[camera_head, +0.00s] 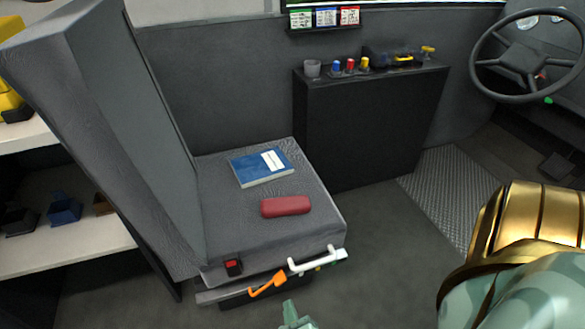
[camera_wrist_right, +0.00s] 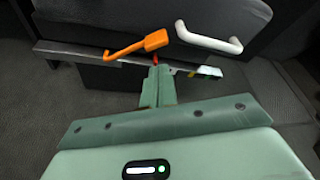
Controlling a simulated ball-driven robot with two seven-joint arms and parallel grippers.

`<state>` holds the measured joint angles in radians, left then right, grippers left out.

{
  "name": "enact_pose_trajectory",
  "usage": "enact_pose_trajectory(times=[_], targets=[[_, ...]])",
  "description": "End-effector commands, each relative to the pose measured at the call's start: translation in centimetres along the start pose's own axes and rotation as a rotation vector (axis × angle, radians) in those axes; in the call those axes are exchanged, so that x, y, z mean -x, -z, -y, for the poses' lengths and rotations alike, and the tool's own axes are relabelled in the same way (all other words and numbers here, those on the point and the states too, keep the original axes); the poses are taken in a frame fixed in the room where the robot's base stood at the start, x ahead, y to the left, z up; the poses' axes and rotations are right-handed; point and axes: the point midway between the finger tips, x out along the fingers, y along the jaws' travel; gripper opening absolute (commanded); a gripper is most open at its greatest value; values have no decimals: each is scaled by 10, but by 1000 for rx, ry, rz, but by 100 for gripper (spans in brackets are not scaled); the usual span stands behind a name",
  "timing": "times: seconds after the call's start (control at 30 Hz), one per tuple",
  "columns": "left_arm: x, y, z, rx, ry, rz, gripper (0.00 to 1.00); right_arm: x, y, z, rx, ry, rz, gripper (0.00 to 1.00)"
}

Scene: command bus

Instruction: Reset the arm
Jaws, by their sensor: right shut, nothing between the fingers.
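My right gripper (camera_head: 291,310) shows at the bottom edge of the head view, in front of the seat. In the right wrist view its pale green fingers (camera_wrist_right: 156,78) are together with nothing between them. They point at the seat's front edge, just below an orange lever (camera_wrist_right: 138,46) and left of a white handle (camera_wrist_right: 209,38). In the head view the orange lever (camera_head: 267,285) and white handle (camera_head: 312,262) are on the seat's front. My right arm (camera_head: 525,275), green and gold, fills the lower right. My left gripper is not in view.
The grey seat (camera_head: 225,215) holds a blue book (camera_head: 257,168) and a dark red case (camera_head: 286,206). A red buckle (camera_head: 233,267) is at its front corner. A black cabinet (camera_head: 365,125) bears small items. A steering wheel (camera_head: 527,58) is at upper right. Floor (camera_head: 375,245) between is clear.

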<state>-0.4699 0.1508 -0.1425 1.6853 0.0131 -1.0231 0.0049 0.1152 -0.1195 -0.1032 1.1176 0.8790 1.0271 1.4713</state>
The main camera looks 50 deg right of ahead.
Motion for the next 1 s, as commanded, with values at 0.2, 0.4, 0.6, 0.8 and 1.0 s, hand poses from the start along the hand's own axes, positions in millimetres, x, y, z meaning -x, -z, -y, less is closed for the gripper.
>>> enact_pose_trajectory(times=[0.2, 0.4, 0.6, 0.8, 1.0], targets=[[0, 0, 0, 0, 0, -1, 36, 0, 1, 0, 0, 0, -2, 0], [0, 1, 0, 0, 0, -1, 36, 0, 1, 0, 0, 1, -2, 0], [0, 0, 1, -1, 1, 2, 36, 1, 1, -2, 52, -28, 13, 0], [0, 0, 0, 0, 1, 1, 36, 34, 9, -33, 740, -365, 235, 0], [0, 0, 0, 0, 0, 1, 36, 123, 89, -41, 1874, -827, 718, 0]])
